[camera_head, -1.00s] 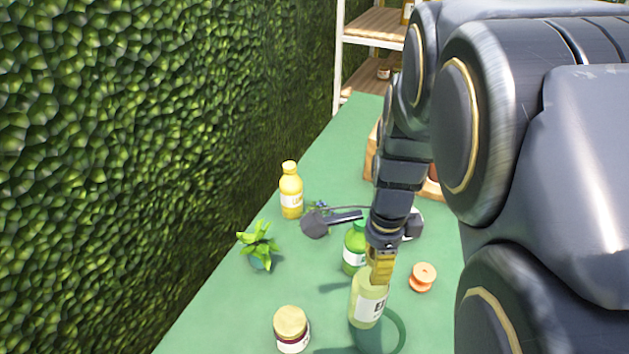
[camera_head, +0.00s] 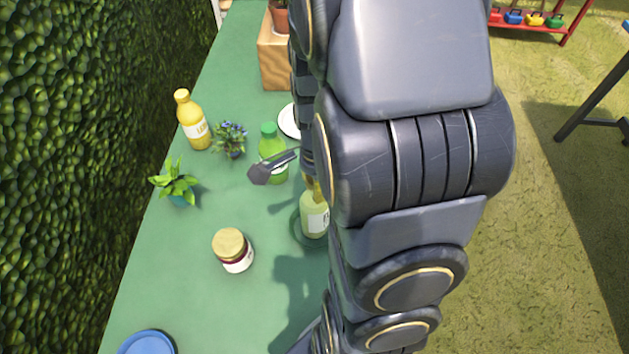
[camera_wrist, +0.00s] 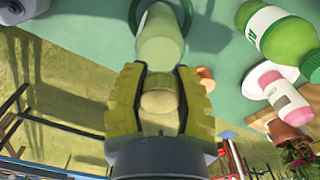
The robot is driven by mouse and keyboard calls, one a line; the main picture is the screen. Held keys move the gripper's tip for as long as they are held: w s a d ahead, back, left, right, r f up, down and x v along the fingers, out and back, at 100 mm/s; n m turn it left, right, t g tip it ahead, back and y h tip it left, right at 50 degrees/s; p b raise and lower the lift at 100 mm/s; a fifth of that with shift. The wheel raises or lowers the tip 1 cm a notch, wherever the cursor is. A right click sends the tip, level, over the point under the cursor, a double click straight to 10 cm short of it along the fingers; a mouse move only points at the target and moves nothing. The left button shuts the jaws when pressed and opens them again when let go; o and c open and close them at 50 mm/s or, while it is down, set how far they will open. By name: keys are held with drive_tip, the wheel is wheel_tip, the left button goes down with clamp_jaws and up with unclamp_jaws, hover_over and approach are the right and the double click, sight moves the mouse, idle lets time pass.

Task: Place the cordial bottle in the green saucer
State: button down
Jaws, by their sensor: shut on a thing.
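The cordial bottle (camera_head: 314,218) is pale yellow-green with a white label and looks upright. My gripper (camera_wrist: 160,98) is shut on its gold cap, and the body hangs away between the yellow fingers in the wrist view. In the head view only a bit of the gripper (camera_head: 310,188) shows; my arm hides the rest. The green saucer (camera_head: 297,234) lies under the bottle, its right side hidden by my arm. The bottle stands over or in the saucer; I cannot tell whether its base touches.
A green-capped bottle (camera_head: 270,148) and a dark grey tool (camera_head: 262,174) are close behind. A jar (camera_head: 232,250), potted plant (camera_head: 176,184), yellow bottle (camera_head: 192,120) and blue plate (camera_head: 148,343) are to the left. The table between jar and saucer is clear.

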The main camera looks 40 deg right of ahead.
drive_tip(key=shift+f, duration=0.15)
drive_tip(key=c, duration=0.8)
unclamp_jaws()
